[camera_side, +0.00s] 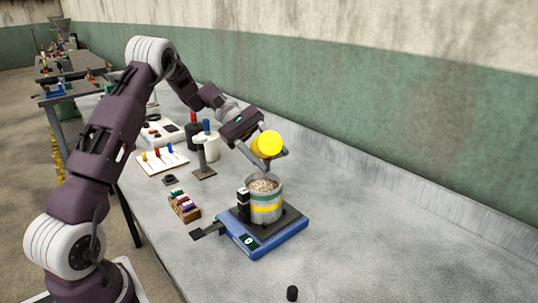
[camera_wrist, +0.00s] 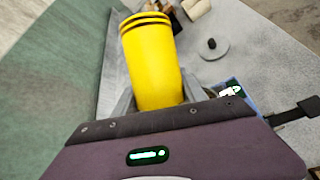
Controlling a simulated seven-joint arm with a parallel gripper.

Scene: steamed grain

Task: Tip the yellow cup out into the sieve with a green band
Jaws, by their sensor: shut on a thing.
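The yellow cup (camera_side: 268,144) is held tipped over on its side above the work. It also shows in the wrist view (camera_wrist: 152,62), with dark rings near its far end. My gripper (camera_side: 264,157) is shut on the cup. Below it stands a grey round vessel (camera_side: 266,205) with a green band near the top and a yellow band lower down. It appears to be the sieve. Pale grains (camera_side: 263,185) show at its top. The cup is above the vessel and apart from it. I cannot see into the cup or tell whether grains are falling.
The vessel stands on a blue scale (camera_side: 283,235) with a dark top. To the left are a wooden box of coloured pieces (camera_side: 184,207), a stand (camera_side: 204,173) and a white board with coloured pegs (camera_side: 152,165). A small black cylinder (camera_side: 292,293) lies in front. The bench is clear at right.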

